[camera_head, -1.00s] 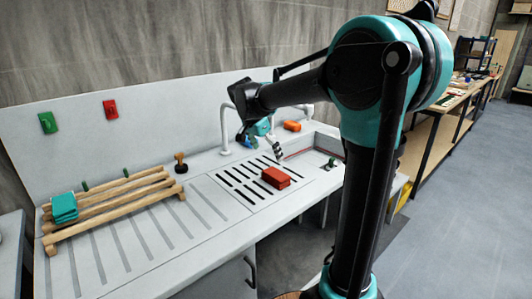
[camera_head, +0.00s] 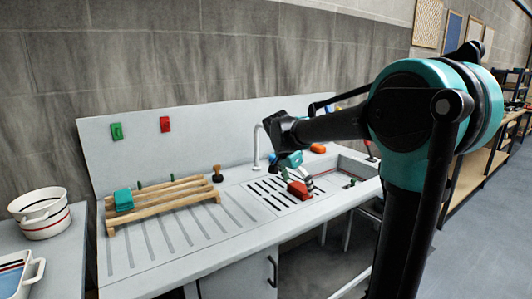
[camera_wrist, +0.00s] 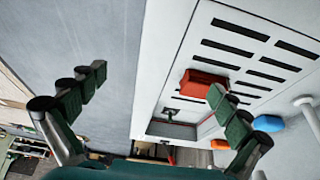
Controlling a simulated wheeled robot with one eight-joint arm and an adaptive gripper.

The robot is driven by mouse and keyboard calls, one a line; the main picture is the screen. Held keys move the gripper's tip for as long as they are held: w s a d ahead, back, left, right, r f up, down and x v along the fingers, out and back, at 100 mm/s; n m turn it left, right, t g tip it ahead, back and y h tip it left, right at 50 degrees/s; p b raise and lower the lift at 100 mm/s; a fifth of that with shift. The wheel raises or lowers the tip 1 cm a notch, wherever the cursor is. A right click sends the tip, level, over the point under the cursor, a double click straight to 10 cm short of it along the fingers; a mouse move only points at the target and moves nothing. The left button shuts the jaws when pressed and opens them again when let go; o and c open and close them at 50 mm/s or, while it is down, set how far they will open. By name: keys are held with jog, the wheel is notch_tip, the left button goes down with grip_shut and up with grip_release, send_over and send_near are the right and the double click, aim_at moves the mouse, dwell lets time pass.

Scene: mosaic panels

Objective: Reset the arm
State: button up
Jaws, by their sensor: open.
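My gripper (camera_head: 306,176) is over the slotted drain area (camera_head: 262,199) of the grey counter in the head view. In the wrist view its two dark green fingers (camera_wrist: 157,82) are spread wide, with nothing between them. A red block (camera_head: 299,190) lies on the slots, overlapped by the gripper in the head view; I cannot tell the gap in height. The red block also shows in the wrist view (camera_wrist: 203,84), beside the right finger and partly behind it. My arm reaches out from the right.
A wooden rack (camera_head: 165,205) with a teal cloth (camera_head: 123,200) stands left on the counter. A tap (camera_head: 257,147), a stamp-like tool (camera_head: 217,174) and an orange block (camera_head: 318,148) stand near the back. Open floor (camera_head: 485,235) lies at right.

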jog(key=s+d+f+n+t+y, duration=0.1)
jog(key=s+d+f+n, duration=0.3)
jog(key=s+f, duration=0.5)
jog(key=s+d+f+n+y, duration=0.2)
jog(key=s+d+f+n, duration=0.2)
jog(key=s+f, duration=0.6)
jog(key=s+n, duration=0.2)
jog(key=s, duration=0.2)
jog(key=shift+t+y, duration=0.3)
jog(key=shift+t, duration=0.1)
